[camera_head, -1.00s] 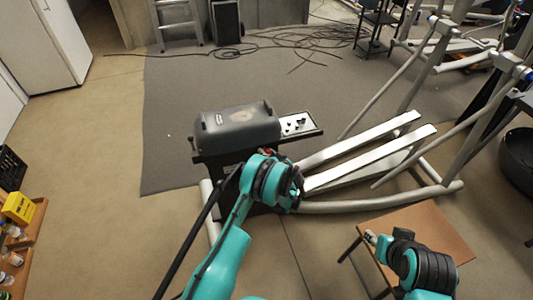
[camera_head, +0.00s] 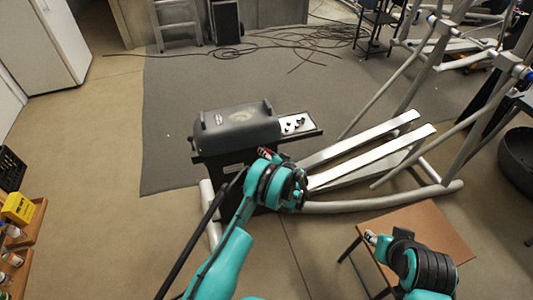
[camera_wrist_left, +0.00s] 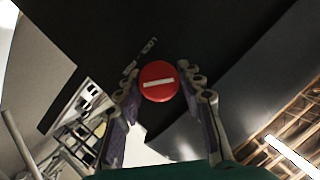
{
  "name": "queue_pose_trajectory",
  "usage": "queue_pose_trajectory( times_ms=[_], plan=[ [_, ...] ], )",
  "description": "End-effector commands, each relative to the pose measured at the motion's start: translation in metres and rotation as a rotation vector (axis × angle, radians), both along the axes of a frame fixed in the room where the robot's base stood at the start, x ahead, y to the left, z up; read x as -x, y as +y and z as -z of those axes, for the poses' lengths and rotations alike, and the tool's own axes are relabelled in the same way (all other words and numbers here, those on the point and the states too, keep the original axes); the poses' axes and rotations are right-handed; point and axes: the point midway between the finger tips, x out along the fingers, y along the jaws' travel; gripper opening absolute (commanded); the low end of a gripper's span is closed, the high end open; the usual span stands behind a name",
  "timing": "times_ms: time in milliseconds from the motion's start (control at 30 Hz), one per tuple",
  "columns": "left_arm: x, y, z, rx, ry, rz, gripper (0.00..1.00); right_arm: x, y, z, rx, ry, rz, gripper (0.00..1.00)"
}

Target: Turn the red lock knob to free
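The red lock knob (camera_wrist_left: 158,82) is a round disc on a black panel in the left wrist view. A white bar across its face lies nearly level, with small pale markings beside it. My left gripper (camera_wrist_left: 159,72) is open, with one finger on each side of the knob; I cannot tell whether they touch it. In the head view a small red patch (camera_head: 264,152) shows at the front of my left wrist, which hides most of that area. My right gripper (camera_head: 371,237) is above a small wooden table, too small to read.
The wooden table (camera_head: 428,222) is under my right arm. Cables (camera_head: 300,45) lie on the far floor. Open floor is at left.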

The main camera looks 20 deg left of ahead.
Motion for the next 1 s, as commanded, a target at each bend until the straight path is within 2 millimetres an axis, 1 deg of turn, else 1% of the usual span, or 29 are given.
queue_pose_trajectory(
  times_ms=[300,433,567,800,900,1000],
  plan=[
    [0.0,0.0,0.0,0.0,0.0,0.0,0.56,0.0,0.0,0.0,0.0,0.0,0.0,0.4],
    [0.004,-0.005,-0.002,0.0,0.0,0.001,0.56,0.0,0.0,0.0,0.0,0.0,0.0,0.4],
    [0.017,-0.02,-0.009,0.0,-0.001,0.003,0.56,0.0,0.0,0.0,0.0,0.0,0.0,0.4],
    [0.051,-0.058,-0.025,0.0,0.0,0.003,0.56,0.0,0.0,0.0,0.0,0.0,0.0,0.4],
    [0.063,-0.07,-0.031,0.0,0.0,0.003,0.56,0.0,0.0,0.0,0.0,0.0,0.0,0.4],
    [0.07,-0.078,-0.034,0.0,0.0,0.002,0.56,0.0,0.0,0.0,0.0,0.0,0.0,0.4]
  ],
)
